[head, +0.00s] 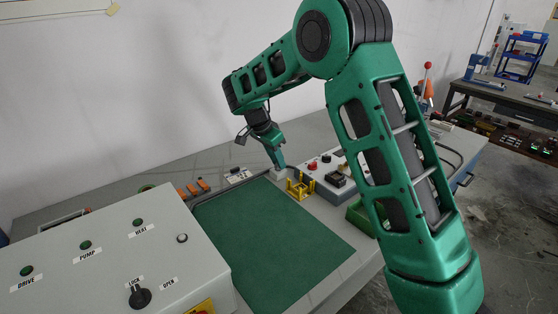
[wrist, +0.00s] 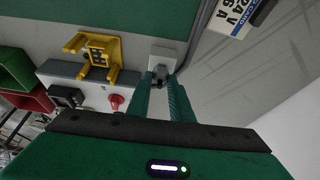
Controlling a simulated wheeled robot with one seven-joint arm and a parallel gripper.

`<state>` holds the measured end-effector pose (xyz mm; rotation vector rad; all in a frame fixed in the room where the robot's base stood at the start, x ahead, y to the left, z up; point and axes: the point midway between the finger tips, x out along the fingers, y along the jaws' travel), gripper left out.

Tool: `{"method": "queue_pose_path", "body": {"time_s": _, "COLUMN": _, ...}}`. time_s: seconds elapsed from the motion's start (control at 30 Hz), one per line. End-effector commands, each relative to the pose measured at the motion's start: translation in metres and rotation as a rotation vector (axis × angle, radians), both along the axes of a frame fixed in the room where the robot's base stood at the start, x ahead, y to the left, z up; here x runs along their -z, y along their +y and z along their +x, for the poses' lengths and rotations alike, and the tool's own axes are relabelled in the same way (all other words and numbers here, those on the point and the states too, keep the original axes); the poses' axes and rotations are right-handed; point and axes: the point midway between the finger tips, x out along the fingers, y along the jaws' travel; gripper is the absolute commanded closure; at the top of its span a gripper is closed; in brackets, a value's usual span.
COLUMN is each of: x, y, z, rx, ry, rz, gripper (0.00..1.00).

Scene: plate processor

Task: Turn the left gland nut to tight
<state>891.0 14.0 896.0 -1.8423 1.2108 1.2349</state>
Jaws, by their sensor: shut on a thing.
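My gripper (head: 280,167) reaches down at the far right corner of the green mat (head: 275,235). In the wrist view my gripper (wrist: 161,82) has its two green fingers close together on a small dark piece (wrist: 159,72), which looks like the gland nut. That piece sits at the edge of a light grey block (wrist: 165,54), and the fingers hide much of it. The block also shows below the fingertips in the head view (head: 281,175). I cannot read how tight the nut is. I cannot make out a second nut.
A yellow bracket (head: 300,186) stands close beside my gripper. A grey control box (head: 333,174) with red and black controls lies to the right, with a green bin (head: 359,216) in front. A panel box (head: 115,255) fills the front left. The mat is clear.

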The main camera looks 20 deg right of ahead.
Motion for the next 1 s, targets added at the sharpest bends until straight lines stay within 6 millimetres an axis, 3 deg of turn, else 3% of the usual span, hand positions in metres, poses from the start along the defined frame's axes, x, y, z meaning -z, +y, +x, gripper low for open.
{"method": "queue_pose_path", "body": {"time_s": 0.03, "x": -0.003, "y": 0.01, "z": 0.005, "rx": -0.02, "ry": -0.014, "rz": 0.011, "gripper": 1.0}}
{"method": "queue_pose_path", "body": {"time_s": 0.17, "x": -0.003, "y": 0.01, "z": 0.005, "rx": -0.021, "ry": -0.014, "rz": 0.011, "gripper": 1.0}}
{"method": "queue_pose_path", "body": {"time_s": 0.2, "x": -0.003, "y": 0.01, "z": 0.005, "rx": -0.021, "ry": -0.014, "rz": 0.011, "gripper": 0.76}}
{"method": "queue_pose_path", "body": {"time_s": 0.27, "x": -0.003, "y": 0.01, "z": 0.005, "rx": -0.02, "ry": -0.014, "rz": 0.01, "gripper": 0.62}}
{"method": "queue_pose_path", "body": {"time_s": 0.67, "x": -0.008, "y": 0.007, "z": 0.002, "rx": -0.011, "ry": -0.009, "rz": 0.005, "gripper": 0.62}}
{"method": "queue_pose_path", "body": {"time_s": 1.0, "x": -0.061, "y": 0.029, "z": -0.004, "rx": -0.014, "ry": -0.011, "rz": 0.006, "gripper": 0.62}}
